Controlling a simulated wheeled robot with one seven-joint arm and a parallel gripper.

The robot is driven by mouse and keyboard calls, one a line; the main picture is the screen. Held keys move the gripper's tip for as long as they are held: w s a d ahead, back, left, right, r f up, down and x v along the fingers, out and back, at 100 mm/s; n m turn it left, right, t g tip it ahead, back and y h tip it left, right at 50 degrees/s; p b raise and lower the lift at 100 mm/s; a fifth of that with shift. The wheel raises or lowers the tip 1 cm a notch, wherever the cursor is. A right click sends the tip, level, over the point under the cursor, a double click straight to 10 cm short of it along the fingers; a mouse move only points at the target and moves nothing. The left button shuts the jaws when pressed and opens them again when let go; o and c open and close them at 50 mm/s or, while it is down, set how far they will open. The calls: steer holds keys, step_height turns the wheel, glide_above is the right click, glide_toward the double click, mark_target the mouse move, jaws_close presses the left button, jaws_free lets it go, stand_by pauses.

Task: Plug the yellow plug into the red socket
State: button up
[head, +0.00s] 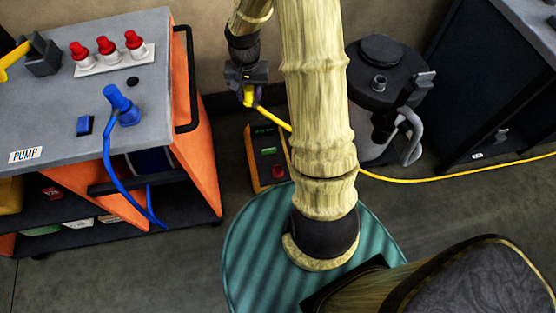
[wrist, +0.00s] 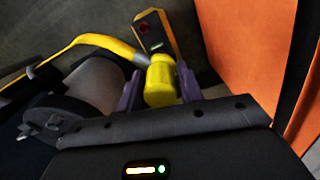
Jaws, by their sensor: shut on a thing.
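My gripper (head: 247,84) is shut on the yellow plug (head: 248,97), held in the air right of the orange cart. In the wrist view the plug (wrist: 161,80) sits between the two purple fingers of my gripper (wrist: 160,90). A yellow cable (wrist: 98,41) leads away from it to the left. An orange and black box (head: 265,158) stands on the floor below. It has a green patch and a red round spot (head: 278,172), which also shows in the wrist view (wrist: 145,28). I cannot tell whether this spot is the red socket. The plug is apart from the box.
The orange cart (head: 192,140) carries a blue plug (head: 121,104), several red-topped fittings on a white strip (head: 118,60) and a black handle. A dark canister (head: 375,95) stands right of my arm. The yellow cable (head: 430,180) crosses the floor to the right.

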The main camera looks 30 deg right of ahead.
steer(key=d+f+m+b, duration=0.1)
steer(key=d+f+b, duration=0.1)
steer(key=f+b, duration=0.8)
steer(key=s+d+f+b, duration=0.1)
steer(key=d+f+b, duration=0.2)
steer(key=f+b, duration=0.7)
steer(key=s+d+f+m+b, duration=0.1)
steer(key=d+f+b, duration=0.2)
steer(key=f+b, duration=0.7)
step_height(320, 180, down, 10)
steer(key=shift+r+m+b, duration=0.25)
steer(key=shift+m+b, duration=0.05)
steer(key=shift+d, duration=0.1)
step_height(320, 180, down, 7)
steer(key=b, duration=0.5)
steer(key=shift+b, duration=0.4)
steer(key=shift+s+f+b, duration=0.1)
steer(key=shift+f+b, duration=0.2)
steer(key=shift+f, duration=1.65)
steer(key=o, duration=1)
steer(key=shift+o, duration=0.2)
step_height(320, 180, up, 18)
steer(key=p, duration=0.8)
steer(key=shift+f, duration=0.25)
